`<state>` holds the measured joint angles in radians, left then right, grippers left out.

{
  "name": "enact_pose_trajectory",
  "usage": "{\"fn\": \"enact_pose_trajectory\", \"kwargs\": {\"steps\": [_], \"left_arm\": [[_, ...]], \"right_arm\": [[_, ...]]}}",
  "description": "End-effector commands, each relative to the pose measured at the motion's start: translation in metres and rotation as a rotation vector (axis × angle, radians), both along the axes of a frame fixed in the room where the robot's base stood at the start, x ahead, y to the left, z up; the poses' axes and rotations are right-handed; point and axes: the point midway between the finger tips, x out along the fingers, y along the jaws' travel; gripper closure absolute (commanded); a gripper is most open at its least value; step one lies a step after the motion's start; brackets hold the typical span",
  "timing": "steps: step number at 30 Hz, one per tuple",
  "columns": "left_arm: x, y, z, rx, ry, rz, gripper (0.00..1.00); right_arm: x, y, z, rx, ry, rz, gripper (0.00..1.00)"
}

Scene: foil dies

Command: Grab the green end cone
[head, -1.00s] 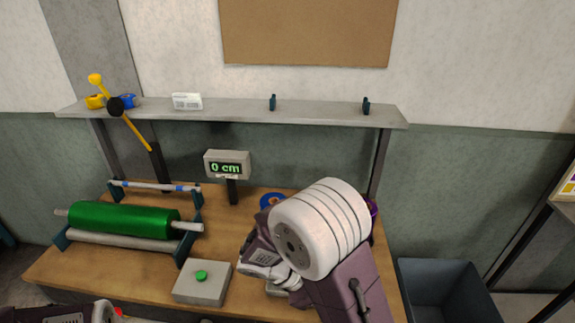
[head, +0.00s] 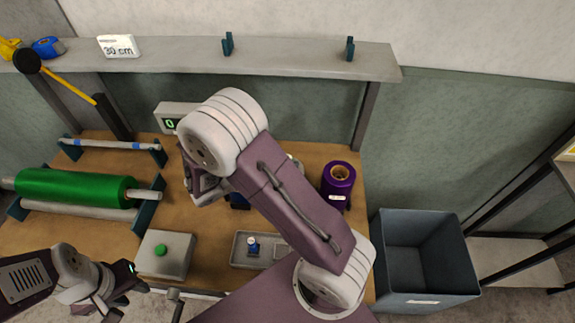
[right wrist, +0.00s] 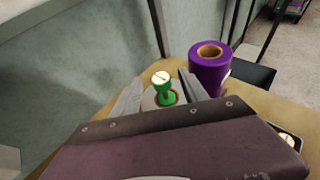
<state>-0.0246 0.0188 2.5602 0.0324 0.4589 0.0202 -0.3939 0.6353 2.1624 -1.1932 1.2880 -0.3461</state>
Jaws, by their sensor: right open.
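The green end cone (right wrist: 165,88) shows in the right wrist view, upright with a pale gold top. Its lower part sits in a pale round piece with an orange inner ring. My right gripper (right wrist: 158,98) is open, one finger on each side of the cone; I cannot tell whether they touch it. In the head view my right arm hides the cone and most of that gripper. My left gripper (head: 118,292) is low at the left in the head view, apart from the cone; its jaw gap is unclear.
A purple roll (head: 338,187) stands right of my right arm and close to the gripper in the wrist view (right wrist: 210,72). A green roller (head: 75,187), a button box (head: 164,255) and a small tray (head: 240,262) are on the table. A dark bin (head: 425,250) stands at right.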

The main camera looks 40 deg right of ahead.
Motion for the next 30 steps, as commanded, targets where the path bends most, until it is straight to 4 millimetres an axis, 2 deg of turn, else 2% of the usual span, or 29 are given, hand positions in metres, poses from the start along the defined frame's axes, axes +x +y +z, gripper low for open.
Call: {"fn": "enact_pose_trajectory", "kwargs": {"steps": [9, 17, 21, 23, 30], "left_arm": [[0.0, 0.0, 0.011, 0.0, 0.0, 0.0, 0.64], [0.0, 0.0, 0.011, 0.0, 0.0, 0.0, 0.64], [0.0, 0.0, 0.011, 0.0, 0.0, 0.0, 0.64], [0.0, 0.0, 0.011, 0.0, 0.0, 0.0, 0.64], [0.0, 0.0, 0.011, 0.0, 0.0, 0.0, 0.64]], "right_arm": [[0.004, -0.044, -0.016, 0.001, 0.003, -0.003, 0.48], [0.005, -0.048, -0.019, 0.001, 0.0, -0.001, 0.48], [0.005, -0.048, -0.018, 0.001, 0.0, -0.001, 0.87], [0.005, -0.048, -0.018, 0.001, 0.0, -0.001, 1.0], [0.005, -0.048, -0.018, 0.001, 0.0, -0.001, 1.0]]}}
